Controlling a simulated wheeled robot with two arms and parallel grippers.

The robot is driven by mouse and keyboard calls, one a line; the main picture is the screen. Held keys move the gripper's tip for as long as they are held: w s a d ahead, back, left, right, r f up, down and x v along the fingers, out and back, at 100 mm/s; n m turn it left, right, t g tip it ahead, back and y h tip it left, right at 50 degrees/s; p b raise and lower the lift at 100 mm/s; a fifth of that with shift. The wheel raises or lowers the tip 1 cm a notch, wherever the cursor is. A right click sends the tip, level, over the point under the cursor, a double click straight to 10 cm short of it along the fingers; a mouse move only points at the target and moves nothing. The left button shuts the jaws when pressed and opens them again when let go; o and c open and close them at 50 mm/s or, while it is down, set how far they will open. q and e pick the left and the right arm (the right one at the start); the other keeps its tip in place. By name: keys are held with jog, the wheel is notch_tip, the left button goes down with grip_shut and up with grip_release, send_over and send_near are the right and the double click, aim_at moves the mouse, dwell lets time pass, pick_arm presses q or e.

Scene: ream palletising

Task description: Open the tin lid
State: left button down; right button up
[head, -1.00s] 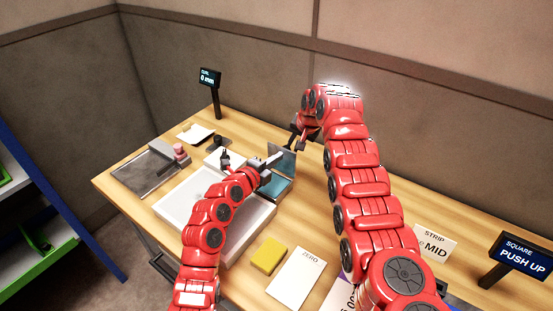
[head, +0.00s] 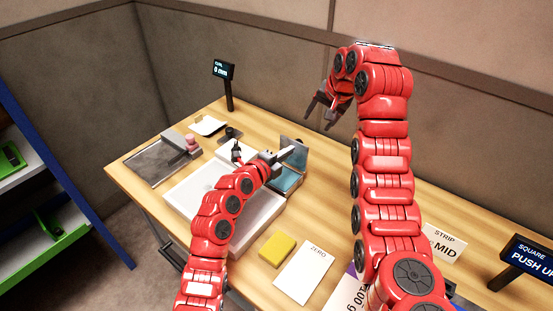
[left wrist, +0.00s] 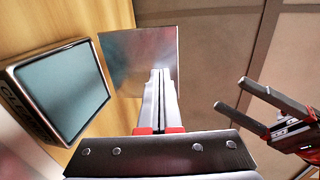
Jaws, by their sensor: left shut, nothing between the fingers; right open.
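The tin (head: 287,181) stands on the table with a teal pad inside, and it fills the left of the left wrist view (left wrist: 62,92). Its metal lid (head: 296,143) stands raised at the tin's back edge; it also shows as a shiny plate in the left wrist view (left wrist: 135,55). My left gripper (head: 290,154) is shut and empty. Its fingertips overlap the lid's face in both views; I cannot tell if they touch. My right gripper (head: 319,112) is open and empty, above and right of the lid, and it also shows in the left wrist view (left wrist: 234,95).
A white tray (head: 262,229) lies under my left arm. A yellow block (head: 277,249) and a ZERO card (head: 304,272) lie in front. A grey plate (head: 158,164) and a display post (head: 228,88) are at the back left. A PUSH UP sign (head: 529,259) stands right.

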pick_arm(q)
jog(key=shift+s+a, duration=0.25)
jog(key=shift+s, duration=0.05)
jog(key=b+v, duration=0.5)
jog(key=v, duration=1.1)
jog(key=shift+s, duration=0.2)
